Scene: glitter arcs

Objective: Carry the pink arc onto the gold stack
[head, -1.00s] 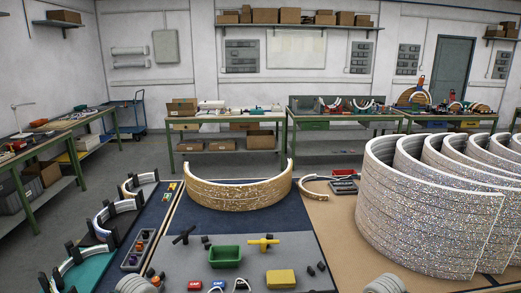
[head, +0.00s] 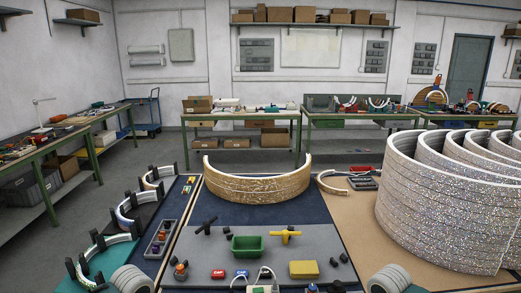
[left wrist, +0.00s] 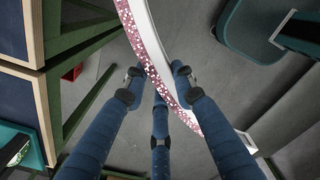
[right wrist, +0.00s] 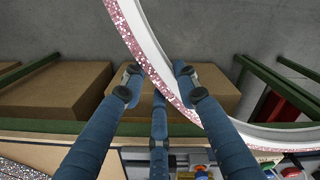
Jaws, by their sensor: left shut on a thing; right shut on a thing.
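The gold stack (head: 258,187) is a low curved wall of gold glitter arcs. It stands on a dark blue mat (head: 218,213) near the middle of the head view. The pink arc shows in the left wrist view (left wrist: 152,55) and the right wrist view (right wrist: 150,62) as a curved strip with pink glitter on one face and a pale edge. My left gripper (left wrist: 158,78) is shut on one part of it, with blue fingers on both sides. My right gripper (right wrist: 159,76) is shut on another part. The head view shows neither the pink arc nor my fingers.
Tall silver glitter arcs (head: 430,205) stand at the right. Pale arcs in black holders (head: 128,217) line the left. A green bin (head: 246,245), a yellow block (head: 303,269) and small tools lie on the grey mat in front. Cardboard boxes (right wrist: 50,92) sit below the arc in the right wrist view.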

